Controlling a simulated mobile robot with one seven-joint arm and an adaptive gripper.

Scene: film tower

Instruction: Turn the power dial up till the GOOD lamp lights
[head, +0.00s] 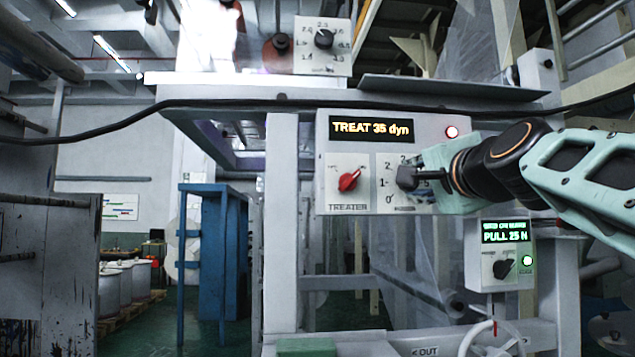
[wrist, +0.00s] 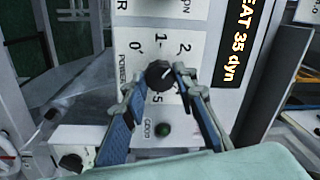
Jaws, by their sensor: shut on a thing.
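The treater panel (head: 360,203) has a display (head: 371,131) reading "TREAT 35 dyn" and a lit red lamp (head: 451,132). The dark power dial (head: 407,177) sits below the display; it also shows in the wrist view (wrist: 160,75), among the numbers of its scale. Its exact pointer setting is hard to read. My gripper (head: 421,177) comes from the right and is shut on the dial, with a finger on each side in the wrist view (wrist: 160,83). The GOOD lamp (wrist: 163,130) is dark green and unlit in the wrist view. My gripper hides it in the head view.
A red TREATER switch (head: 349,181) is left of the dial. A lower box (head: 484,272) reads "PULL 25 N", with a dial and a lit green lamp (head: 527,260). Another dial panel (head: 340,62) stands above. A black cable (head: 230,103) crosses in front of the frame.

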